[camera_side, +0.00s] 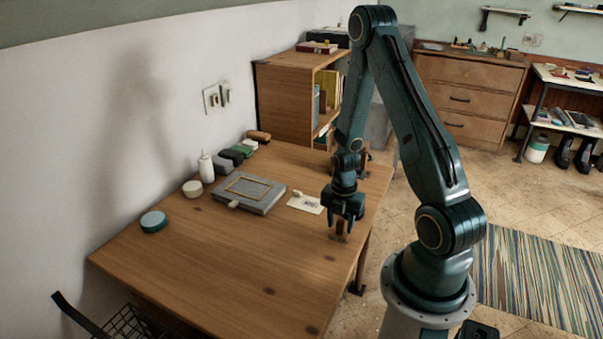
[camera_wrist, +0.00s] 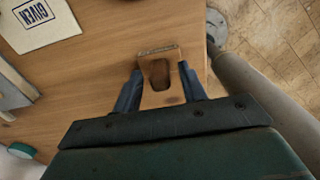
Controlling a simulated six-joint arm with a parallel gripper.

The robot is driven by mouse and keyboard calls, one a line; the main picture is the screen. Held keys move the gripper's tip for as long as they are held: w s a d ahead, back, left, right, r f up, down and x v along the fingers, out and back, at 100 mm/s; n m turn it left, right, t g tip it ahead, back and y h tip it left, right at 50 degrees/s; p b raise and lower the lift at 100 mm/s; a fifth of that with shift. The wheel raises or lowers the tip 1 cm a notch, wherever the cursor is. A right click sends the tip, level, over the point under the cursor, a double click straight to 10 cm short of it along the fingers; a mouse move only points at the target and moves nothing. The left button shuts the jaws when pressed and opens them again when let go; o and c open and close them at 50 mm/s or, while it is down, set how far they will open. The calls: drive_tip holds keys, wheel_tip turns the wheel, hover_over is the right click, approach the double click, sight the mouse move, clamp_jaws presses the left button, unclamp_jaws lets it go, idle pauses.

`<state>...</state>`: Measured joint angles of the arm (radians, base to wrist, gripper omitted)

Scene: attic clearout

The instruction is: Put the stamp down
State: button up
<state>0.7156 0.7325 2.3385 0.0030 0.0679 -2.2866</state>
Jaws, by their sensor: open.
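The stamp (camera_side: 341,230), a brown wooden block with a darker handle, stands on the table near its right edge. In the wrist view the stamp (camera_wrist: 146,54) lies between my two fingers. My gripper (camera_side: 343,217) points down over it from above. In the wrist view my gripper (camera_wrist: 160,69) is open, with one finger on each side of the stamp and a gap visible at least on the left. A white card (camera_side: 306,204) lies to the left on the table. In the wrist view the card (camera_wrist: 40,30) bears a dark boxed print reading GIVEN.
A grey box-like case (camera_side: 262,205) lies left of the card. A teal round tin (camera_side: 153,222), a pale round tin (camera_side: 192,188) and a white bottle (camera_side: 206,168) stand towards the wall. The wooden table (camera_side: 230,270) is clear in front. Its right edge is close to the stamp.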

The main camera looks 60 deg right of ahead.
sight(339, 222)
wheel_tip(339, 222, up, 12)
idle(0.9)
drive_tip(key=shift+f, duration=0.1)
idle(0.4)
drive_tip(key=w+a+r+m+t+h, duration=0.1)
drive_tip(key=w+a+r+m+t, duration=0.15)
drive_tip(key=a+r+m, duration=0.85)
drive_tip(key=s+a+r+m+t+y, duration=0.1)
drive_tip(key=s+a+r+m+t, duration=0.2)
drive_tip(key=s+a+r+m, duration=0.4)
drive_tip(key=s+a+r, duration=0.1)
drive_tip(key=a+r, duration=0.2)
drive_tip(key=r, duration=0.1)
drive_tip(key=shift+s+r, duration=0.15)
drive_tip(key=shift+s, duration=0.2)
